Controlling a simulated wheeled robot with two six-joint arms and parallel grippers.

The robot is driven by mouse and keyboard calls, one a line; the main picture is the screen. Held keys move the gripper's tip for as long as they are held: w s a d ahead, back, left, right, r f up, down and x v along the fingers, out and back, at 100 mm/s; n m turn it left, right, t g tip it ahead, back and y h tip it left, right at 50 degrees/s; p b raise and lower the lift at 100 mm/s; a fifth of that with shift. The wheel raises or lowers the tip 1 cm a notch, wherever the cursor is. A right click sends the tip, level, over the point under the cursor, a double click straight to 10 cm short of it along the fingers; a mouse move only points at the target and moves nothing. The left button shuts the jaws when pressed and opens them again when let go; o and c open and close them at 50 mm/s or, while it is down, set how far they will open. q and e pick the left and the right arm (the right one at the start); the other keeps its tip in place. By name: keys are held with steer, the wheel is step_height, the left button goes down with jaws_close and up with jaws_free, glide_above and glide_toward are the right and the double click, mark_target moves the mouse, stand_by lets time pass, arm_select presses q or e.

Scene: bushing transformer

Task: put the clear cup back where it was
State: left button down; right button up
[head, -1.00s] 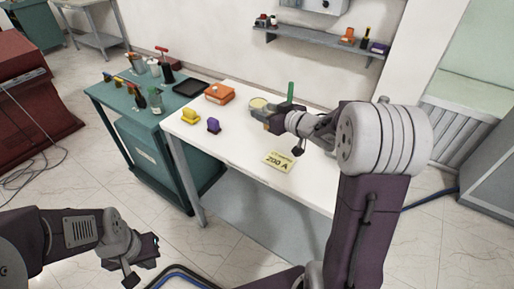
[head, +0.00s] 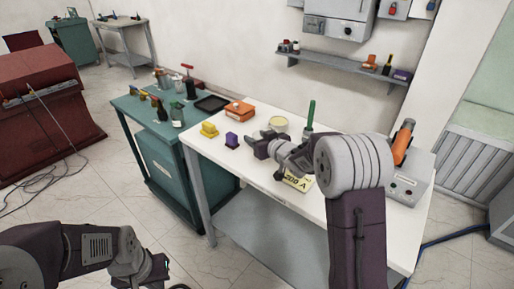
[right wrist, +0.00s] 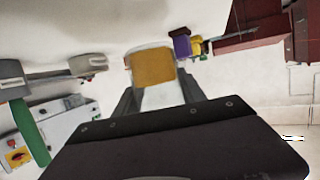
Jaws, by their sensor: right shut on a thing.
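My right gripper (head: 256,144) is low over the white table, just in front of a pale yellow round dish-like thing (head: 278,124). In the right wrist view its fingers (right wrist: 160,98) are shut on a clear-walled cup (right wrist: 153,68). An ochre colour shows in or through the cup; I cannot tell which. The cup does not stand out in the head view, and I cannot tell whether it touches the table. My left gripper (head: 156,272) hangs at the lower left, away from the table; its fingers are too small to judge.
On the white table (head: 215,157) stand an orange box (head: 238,110), a yellow block (head: 209,130), a purple block (head: 232,141), a green-handled tool (head: 311,116) and a grey device (head: 406,185) at right. A "200 A" card (head: 299,182) lies partly behind my arm.

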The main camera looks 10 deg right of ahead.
step_height(320, 180, down, 4)
steer(key=shift+r+b, duration=0.25)
steer(key=shift+b, duration=0.2)
steer(key=shift+f, duration=0.2)
steer(key=o, duration=1.5)
steer(key=shift+f, duration=0.1)
